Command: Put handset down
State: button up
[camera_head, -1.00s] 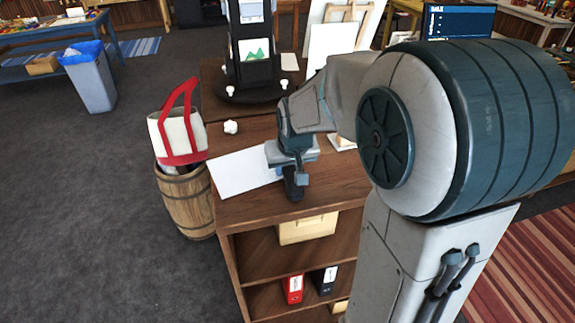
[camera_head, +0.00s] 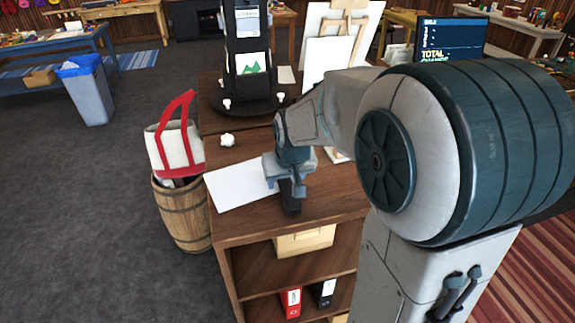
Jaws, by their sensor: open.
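A dark, elongated object that looks like the handset (camera_head: 290,204) shows directly below my gripper (camera_head: 299,188), at the wooden counter (camera_head: 335,198). Its upper part is hidden by the gripper, and its lower end appears to meet the counter top. My gripper is open, with its jaws pointing down around or just above the object; I cannot tell whether they touch it. A white sheet (camera_head: 238,186) lies on the counter just left of the gripper.
A crumpled white ball (camera_head: 227,140) and a dark display stand (camera_head: 246,70) are behind the gripper. White canvases (camera_head: 326,52) and a monitor (camera_head: 452,38) stand farther back. A red and white bag (camera_head: 174,145) sits on a barrel (camera_head: 184,215) at the left.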

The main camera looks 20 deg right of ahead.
jog(key=b+v, duration=0.1)
jog(key=v, duration=1)
jog(key=s+f, duration=0.4)
jog(key=s, duration=0.4)
jog(key=s+f+g, duration=0.1)
jog(key=s+f, duration=0.3)
jog(key=s, duration=0.4)
jog(key=shift+s+f, duration=0.1)
